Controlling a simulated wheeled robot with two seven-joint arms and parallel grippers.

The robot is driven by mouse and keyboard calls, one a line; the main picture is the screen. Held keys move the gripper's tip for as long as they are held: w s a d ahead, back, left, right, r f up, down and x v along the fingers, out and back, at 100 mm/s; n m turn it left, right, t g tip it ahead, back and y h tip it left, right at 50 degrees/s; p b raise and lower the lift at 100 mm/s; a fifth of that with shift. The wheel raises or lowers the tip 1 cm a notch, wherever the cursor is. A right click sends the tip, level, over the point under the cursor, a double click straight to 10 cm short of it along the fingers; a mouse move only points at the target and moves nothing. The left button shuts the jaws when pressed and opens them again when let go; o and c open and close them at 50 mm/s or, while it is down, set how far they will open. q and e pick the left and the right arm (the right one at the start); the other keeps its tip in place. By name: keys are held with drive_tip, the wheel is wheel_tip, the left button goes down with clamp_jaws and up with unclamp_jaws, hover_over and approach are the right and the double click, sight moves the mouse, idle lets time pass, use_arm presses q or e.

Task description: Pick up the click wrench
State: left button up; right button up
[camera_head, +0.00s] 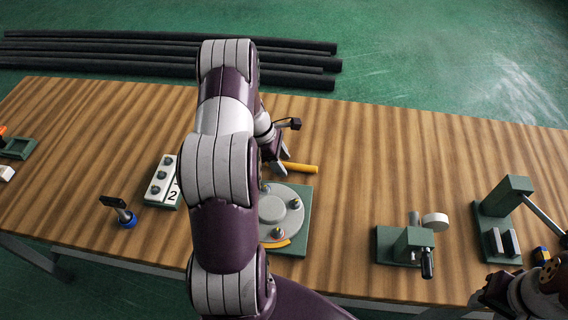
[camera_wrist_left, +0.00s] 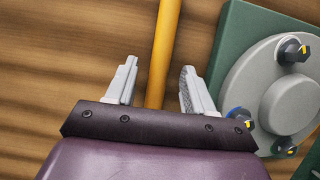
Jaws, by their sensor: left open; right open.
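The click wrench shows as a yellow-orange bar (camera_head: 302,168) lying on the table behind the round fixture. Its left part is hidden behind my left arm in the head view. In the left wrist view the yellow bar (camera_wrist_left: 165,40) runs between the two fingers. My left gripper (camera_head: 281,167) is open at the bar, and its fingers (camera_wrist_left: 158,66) stand on either side, with a gap visible on each side. My right gripper (camera_head: 482,297) is at the lower right edge, away from the wrench; its fingers are hard to make out and nothing shows held.
A green plate (camera_head: 304,208) with a grey bolted disc (camera_head: 272,213) is close beside the wrench. A numbered white block (camera_head: 160,180) and a blue-based tool (camera_head: 127,219) stand left. Green fixtures (camera_head: 393,246) (camera_head: 495,220) stand right. The table's back right is clear.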

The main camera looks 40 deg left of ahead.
use_arm(q)
drive_tip(key=shift+w+d+f, duration=0.1)
drive_tip(key=shift+w+d, duration=0.05)
drive_tip(key=shift+w, duration=0.05)
drive_tip(key=shift+s, duration=0.2)
clamp_jaws()
drive_tip(key=shift+w, duration=0.1)
use_arm(e)
drive_tip(key=shift+w, duration=0.1)
